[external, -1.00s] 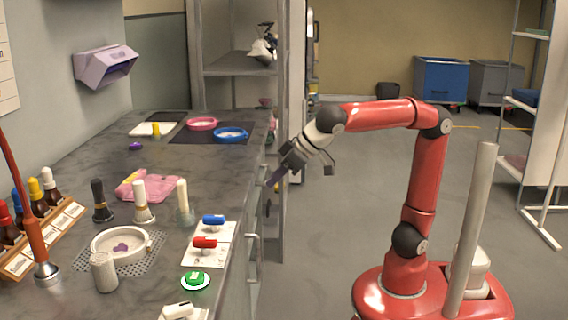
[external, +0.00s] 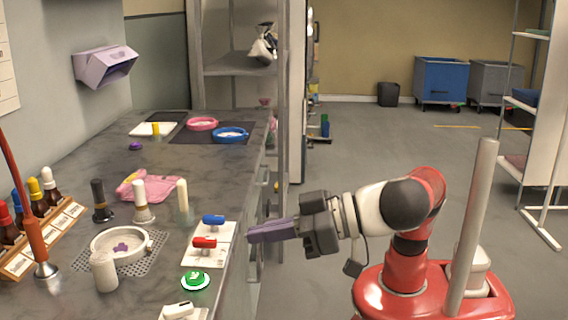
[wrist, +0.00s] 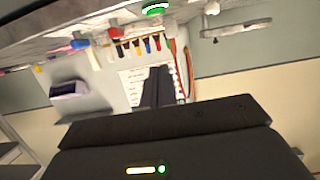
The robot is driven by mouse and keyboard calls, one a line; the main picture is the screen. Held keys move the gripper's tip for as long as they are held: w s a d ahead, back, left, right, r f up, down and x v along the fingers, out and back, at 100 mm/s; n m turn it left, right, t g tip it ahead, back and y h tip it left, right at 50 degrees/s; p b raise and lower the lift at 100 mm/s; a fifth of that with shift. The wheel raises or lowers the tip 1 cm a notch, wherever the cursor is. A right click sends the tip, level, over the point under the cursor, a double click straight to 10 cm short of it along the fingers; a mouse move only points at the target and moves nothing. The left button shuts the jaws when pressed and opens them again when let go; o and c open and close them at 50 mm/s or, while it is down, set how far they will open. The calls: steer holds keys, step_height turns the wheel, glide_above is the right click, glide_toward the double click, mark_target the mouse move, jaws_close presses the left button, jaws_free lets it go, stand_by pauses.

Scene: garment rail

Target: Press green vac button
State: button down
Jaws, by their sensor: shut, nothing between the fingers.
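The green button (external: 195,281) sits on a white round base near the counter's right edge in the external view. It also shows at the top of the wrist view (wrist: 154,9). My gripper (external: 250,232) is shut and empty, its purple-grey fingers pointing left. In the external view it appears up and to the right of the green button, by the counter's front edge, and apart from the button. The shut fingers (wrist: 158,87) also show in the middle of the wrist view.
A red-handled valve (external: 204,243) and a blue-handled valve (external: 213,220) stand on white plates close to my fingertips. A white switch (external: 178,310) lies nearer the camera. A white bowl (external: 121,245) and several bottles stand further left.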

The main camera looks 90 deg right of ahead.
steer(key=shift+s+a, duration=0.2)
steer(key=shift+a, duration=0.05)
steer(key=p, duration=0.3)
glide_above(211, 283)
step_height(211, 283, down, 2)
steer(key=shift+w+f, duration=0.1)
steer(key=shift+w, duration=0.05)
steer(key=f+b, duration=0.1)
steer(key=f, duration=0.2)
steer(key=shift+s+b, duration=0.2)
steer(key=shift+b, duration=0.15)
steer(key=shift+f, duration=0.5)
steer(key=shift+f, duration=0.15)
